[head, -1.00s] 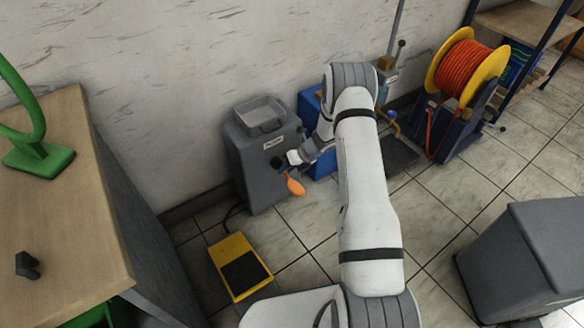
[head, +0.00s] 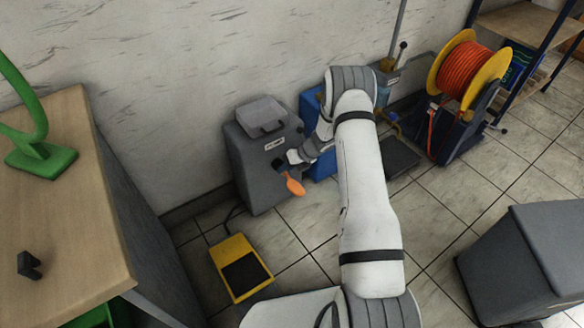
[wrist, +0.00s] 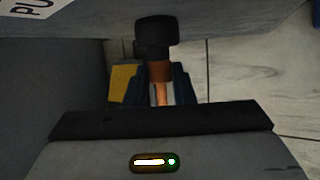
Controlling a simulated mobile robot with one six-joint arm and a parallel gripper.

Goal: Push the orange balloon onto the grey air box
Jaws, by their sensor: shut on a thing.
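The grey air box (head: 255,178) stands against the wall in the head view, with a dark nozzle (head: 277,163) on its front. In the wrist view the black nozzle (wrist: 156,36) is straight ahead of my gripper. My gripper (head: 284,167) is at the nozzle, shut on the orange balloon (head: 294,186), whose body hangs below the fingers. In the wrist view the balloon's orange neck (wrist: 160,72) lies between my fingers (wrist: 160,90) and meets the nozzle's end. I cannot tell whether the neck is around the nozzle or only against it.
A yellow foot pedal (head: 240,268) lies on the floor before the box. A blue machine (head: 312,110) stands close on the box's right. A wooden bench (head: 75,230) is at the left, a grey bin (head: 520,250) at the right.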

